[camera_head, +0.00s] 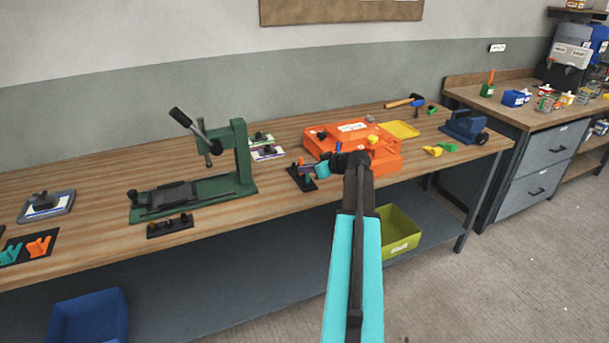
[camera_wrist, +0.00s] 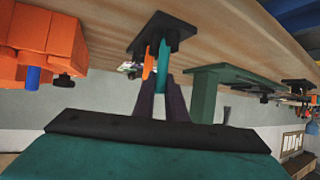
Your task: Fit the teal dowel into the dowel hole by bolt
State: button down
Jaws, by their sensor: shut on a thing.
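In the wrist view my gripper (camera_wrist: 161,82) is shut on the teal dowel (camera_wrist: 162,58), whose far end is at a small black stand (camera_wrist: 176,27). I cannot tell if it is clear of the stand. An orange piece (camera_wrist: 150,62) is just left of the dowel. In the head view the black stand (camera_head: 301,182) is left of my gripper, and my arm hides part of the scene. The orange mould (camera_head: 382,163), with black knobs, stands to the right; it shows at the left edge of the wrist view (camera_wrist: 48,32). The hole by the bolt cannot be made out.
A green press (camera_head: 243,160) stands left of the stand. A blue vise (camera_head: 464,127), yellow tray (camera_head: 404,129) and yellow pieces (camera_head: 432,151) lie right of the mould. A dark peg block (camera_head: 169,226) is near the front edge. A green-yellow bin (camera_head: 400,238) is below.

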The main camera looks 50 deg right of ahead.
jog(key=shift+r, duration=0.1)
jog(key=shift+r+b, duration=0.65)
jog(key=shift+r, duration=0.95)
jog(key=s+a+r+b, duration=0.1)
jog(key=s+b, duration=0.2)
jog(key=s, duration=1.3)
jog(key=shift+a+r, duration=0.25)
jog(key=shift+r, duration=0.05)
